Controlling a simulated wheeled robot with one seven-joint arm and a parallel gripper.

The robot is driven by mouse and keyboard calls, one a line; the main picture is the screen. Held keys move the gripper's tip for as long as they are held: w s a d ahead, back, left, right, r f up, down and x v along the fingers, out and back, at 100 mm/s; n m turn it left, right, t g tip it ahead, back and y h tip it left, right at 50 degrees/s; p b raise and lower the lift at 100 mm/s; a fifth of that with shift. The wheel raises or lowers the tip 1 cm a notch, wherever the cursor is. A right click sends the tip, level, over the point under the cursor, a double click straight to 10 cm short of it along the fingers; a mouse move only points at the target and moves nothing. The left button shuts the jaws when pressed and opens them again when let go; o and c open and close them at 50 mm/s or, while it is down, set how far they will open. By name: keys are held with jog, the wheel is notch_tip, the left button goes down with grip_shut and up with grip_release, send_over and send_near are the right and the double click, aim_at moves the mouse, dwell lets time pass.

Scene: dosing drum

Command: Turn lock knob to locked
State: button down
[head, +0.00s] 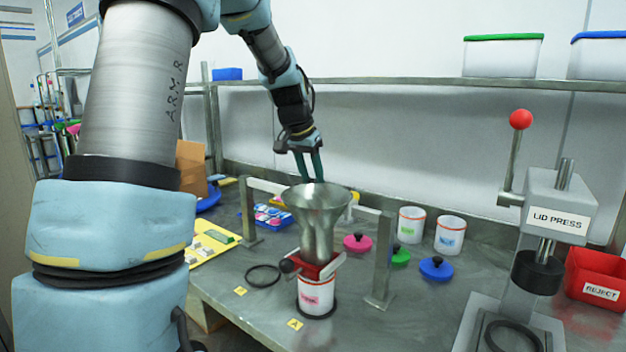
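A metal funnel (318,215) stands in a frame of grey bars above a red fitting (318,268). A small dark knob (288,266) sticks out at the left of this fitting; I cannot tell whether it is the lock knob or how it is set. A white jar (316,296) with a pink label stands under the fitting. My gripper (309,178) points down just behind and above the funnel rim. Its two green fingers are apart with a narrow gap and nothing visible between them. The funnel and frame may hide what lies beneath the fingertips.
A lid press (560,210) with a red-balled lever and a red reject bin (598,278) stand at the right. Two white jars (411,225) and coloured lids (436,268) lie behind the frame's right post (382,262). A shelf (420,83) runs above the bench.

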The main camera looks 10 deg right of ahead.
jog(key=m, duration=0.1)
jog(key=m+g, duration=0.1)
jog(key=m, duration=0.1)
jog(key=m+h+b, duration=0.1)
jog(key=shift+w+a+m+g, duration=0.15)
jog(key=shift+w+m+g, duration=0.1)
jog(key=shift+m+g, duration=0.05)
jog(key=m+g, duration=0.1)
jog(key=m, duration=0.3)
jog(key=shift+w+m+g, duration=0.1)
jog(key=shift+m+g, duration=0.3)
jog(key=shift+c, duration=2.3)
grip_release()
jog(key=b+v, duration=0.1)
jog(key=v, duration=0.9)
jog(key=shift+a+r, duration=0.25)
jog(key=shift+r, duration=0.1)
